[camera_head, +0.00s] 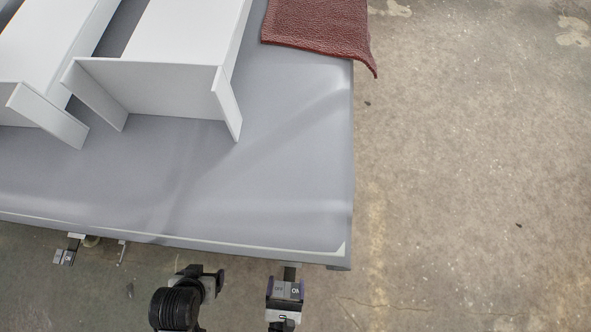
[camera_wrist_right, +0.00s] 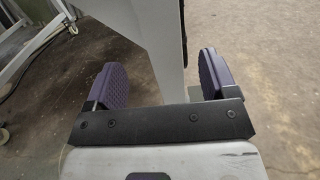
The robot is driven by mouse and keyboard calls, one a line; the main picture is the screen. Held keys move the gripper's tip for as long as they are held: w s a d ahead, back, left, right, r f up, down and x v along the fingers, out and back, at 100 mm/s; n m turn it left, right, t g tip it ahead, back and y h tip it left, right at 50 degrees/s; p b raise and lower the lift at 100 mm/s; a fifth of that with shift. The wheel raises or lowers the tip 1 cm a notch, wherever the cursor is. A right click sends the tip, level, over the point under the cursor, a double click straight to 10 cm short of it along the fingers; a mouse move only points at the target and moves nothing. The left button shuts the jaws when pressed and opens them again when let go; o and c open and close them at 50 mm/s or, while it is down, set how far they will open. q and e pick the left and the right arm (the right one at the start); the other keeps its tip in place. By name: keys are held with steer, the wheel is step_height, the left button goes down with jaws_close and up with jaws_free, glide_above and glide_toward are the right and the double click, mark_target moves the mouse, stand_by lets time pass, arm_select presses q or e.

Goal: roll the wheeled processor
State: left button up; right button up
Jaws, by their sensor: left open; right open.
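The wheeled processor (camera_head: 285,170) shows in the head view as a broad grey top with a pale front edge, filling the upper left. My right gripper (camera_head: 285,288) is open just in front of that edge, near its right corner. In the right wrist view its two dark purple pads (camera_wrist_right: 163,82) stand apart, with a pale upright post (camera_wrist_right: 166,45) showing between and beyond them; contact cannot be told. My left gripper (camera_head: 200,277) is open in front of the edge, further left, partly hidden by its dark wrist.
White stands (camera_head: 160,85) rest on the grey top at the upper left. A red-brown leathery sheet (camera_head: 318,28) hangs over the back right corner. Small grey fittings (camera_head: 67,254) show below the front edge at left. Concrete floor (camera_head: 470,170) is clear at right.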

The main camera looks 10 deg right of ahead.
steer(key=b+x, duration=0.2)
steer(key=x, duration=0.9)
steer(key=shift+d, duration=0.1)
steer(key=shift+c, duration=0.4)
